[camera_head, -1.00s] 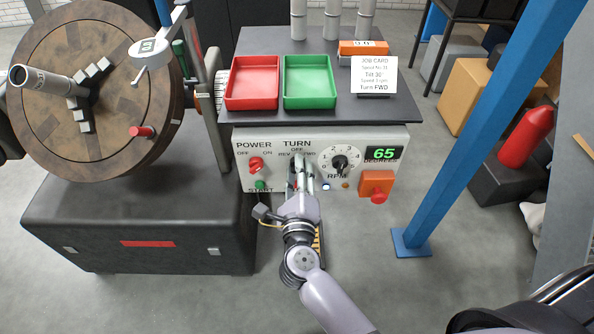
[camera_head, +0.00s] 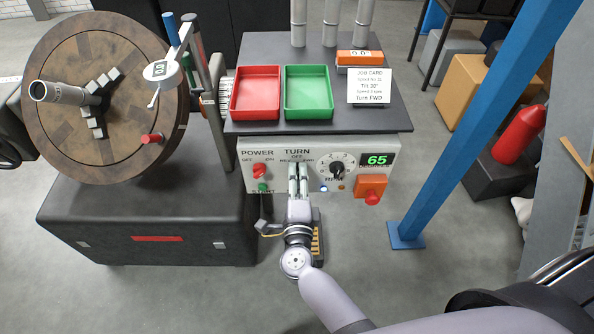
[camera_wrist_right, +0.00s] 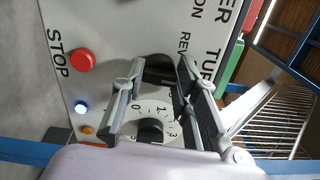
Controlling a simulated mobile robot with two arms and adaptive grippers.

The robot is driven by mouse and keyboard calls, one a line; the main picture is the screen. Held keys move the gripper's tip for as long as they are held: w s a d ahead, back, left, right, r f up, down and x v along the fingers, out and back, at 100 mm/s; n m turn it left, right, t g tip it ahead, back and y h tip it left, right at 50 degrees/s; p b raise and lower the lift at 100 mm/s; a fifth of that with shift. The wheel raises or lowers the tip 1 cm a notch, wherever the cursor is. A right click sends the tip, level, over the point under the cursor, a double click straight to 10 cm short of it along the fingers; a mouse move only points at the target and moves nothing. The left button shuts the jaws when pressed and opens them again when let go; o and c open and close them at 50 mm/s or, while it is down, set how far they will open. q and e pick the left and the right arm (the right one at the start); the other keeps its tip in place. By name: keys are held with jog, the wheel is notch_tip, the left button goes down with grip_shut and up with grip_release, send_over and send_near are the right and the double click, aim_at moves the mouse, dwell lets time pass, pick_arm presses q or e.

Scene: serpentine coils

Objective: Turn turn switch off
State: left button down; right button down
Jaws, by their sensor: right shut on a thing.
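The turn switch (camera_wrist_right: 158,68) is a dark knob on the control panel (camera_head: 360,150). In the wrist view it sits between the fingertips of my right gripper (camera_wrist_right: 157,84), which is shut on it. In the head view my right gripper (camera_head: 298,172) reaches the panel just below the TURN label and hides the switch. The switch's pointer position cannot be made out. My left gripper is not in view.
The red power knob (camera_head: 259,171) and green start button (camera_head: 263,187) are left of my gripper. The RPM dial (camera_head: 337,168) and red stop button (camera_head: 372,198) are right. A large round chuck (camera_head: 105,110) stands at left; a blue post (camera_head: 460,130) is at right.

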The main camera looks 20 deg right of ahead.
jog(key=shift+n+p, duration=0.3)
jog(key=shift+n, duration=0.1)
jog(key=c, duration=1.2)
grip_release()
jog(key=shift+c, duration=0.2)
jog(key=v, duration=1.2)
